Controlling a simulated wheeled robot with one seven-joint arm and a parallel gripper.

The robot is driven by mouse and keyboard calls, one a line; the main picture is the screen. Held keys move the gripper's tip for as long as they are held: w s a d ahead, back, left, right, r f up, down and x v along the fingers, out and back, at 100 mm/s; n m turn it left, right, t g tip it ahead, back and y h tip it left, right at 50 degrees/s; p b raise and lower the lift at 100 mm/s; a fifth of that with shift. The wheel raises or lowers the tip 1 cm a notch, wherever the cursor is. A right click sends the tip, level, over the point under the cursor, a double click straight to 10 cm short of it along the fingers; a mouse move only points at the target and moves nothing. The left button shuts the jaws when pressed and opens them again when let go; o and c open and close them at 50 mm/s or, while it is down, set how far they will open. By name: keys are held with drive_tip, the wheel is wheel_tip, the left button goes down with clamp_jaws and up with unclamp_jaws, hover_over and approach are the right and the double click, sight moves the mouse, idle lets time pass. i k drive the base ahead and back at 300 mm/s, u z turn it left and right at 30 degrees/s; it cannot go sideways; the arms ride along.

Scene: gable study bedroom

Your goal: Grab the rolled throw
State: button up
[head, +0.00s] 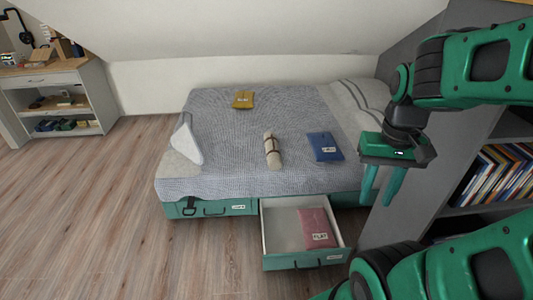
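The rolled throw (272,151) is a beige roll with dark straps around it. It lies on the bed's grey-blue cover, near the bed's front edge and above the open drawer. My gripper (381,184) is at the right of the picture, green, pointing down. Its two fingers are apart with nothing seen between them. It is to the right of the throw and clear of it.
A blue packet (324,146), a yellow packet (243,99) and a white wedge-shaped cushion (187,140) are on the bed (225,125). An open drawer (274,240) juts from the bed base, holding a red packet (316,228). A bookshelf (475,209) stands right. The left floor is clear.

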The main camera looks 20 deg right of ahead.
sight(274, 158)
drive_tip(key=i, duration=1)
drive_tip(key=z, duration=0.1)
